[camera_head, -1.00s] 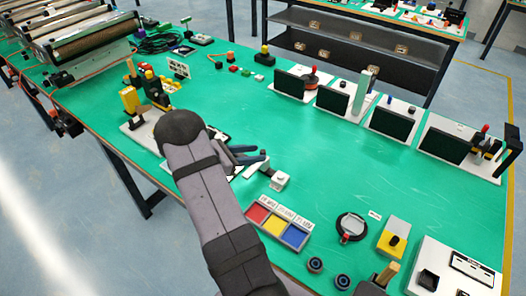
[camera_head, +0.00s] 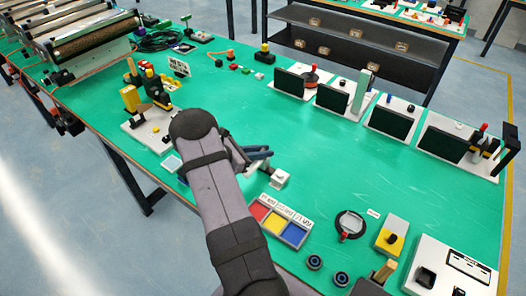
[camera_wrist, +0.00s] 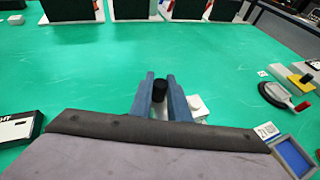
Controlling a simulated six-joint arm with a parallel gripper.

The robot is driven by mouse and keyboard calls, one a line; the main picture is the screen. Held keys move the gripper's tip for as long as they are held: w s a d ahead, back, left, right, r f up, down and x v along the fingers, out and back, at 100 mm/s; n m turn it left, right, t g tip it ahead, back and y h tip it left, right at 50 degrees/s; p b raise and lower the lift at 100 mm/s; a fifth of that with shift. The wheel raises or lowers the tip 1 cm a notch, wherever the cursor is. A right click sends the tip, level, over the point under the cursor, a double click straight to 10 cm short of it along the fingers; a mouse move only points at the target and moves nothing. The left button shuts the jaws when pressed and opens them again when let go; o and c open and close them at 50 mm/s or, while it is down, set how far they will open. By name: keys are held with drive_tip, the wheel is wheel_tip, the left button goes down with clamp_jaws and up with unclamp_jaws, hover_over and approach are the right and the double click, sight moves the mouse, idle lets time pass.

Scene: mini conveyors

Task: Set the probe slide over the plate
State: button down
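My gripper (camera_head: 266,153) is low over the right-hand side of my forearm in the head view. In the wrist view its two blue-grey fingers (camera_wrist: 160,88) stand on either side of a black round knob (camera_wrist: 160,84). The knob fills most of the gap, but I cannot tell whether the fingers grip it. A small white block (camera_head: 279,179) is just beyond the fingers; it also shows in the wrist view (camera_wrist: 195,103). The knob and block may belong to the probe slide. A pale square plate (camera_head: 172,163) lies left of my arm. My arm hides the ground between them.
A tray with red, yellow and blue compartments (camera_head: 280,221) is close by on the right. A round black ring with a red handle (camera_head: 350,225) lies farther right. A white base with yellow and black parts (camera_head: 150,128) stands at left. The middle green table is clear.

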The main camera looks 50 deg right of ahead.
drive_tip(key=w+b, duration=0.8)
drive_tip(key=w, duration=0.5)
drive_tip(key=shift+w, duration=0.1)
drive_tip(key=shift+w+r, duration=0.15)
drive_tip(key=c, duration=1.7)
unclamp_jaws()
drive_tip(key=shift+w, duration=0.1)
drive_tip(key=shift+o, duration=0.2)
drive_tip(key=shift+a, duration=0.1)
drive_tip(key=shift+w+a+r, duration=0.1)
drive_tip(key=shift+w+a, duration=0.05)
drive_tip(key=shift+a, duration=0.4)
drive_tip(key=b+v, duration=0.1)
drive_tip(key=v, duration=0.5)
drive_tip(key=shift+r+b, duration=0.15)
drive_tip(key=shift+b, duration=0.25)
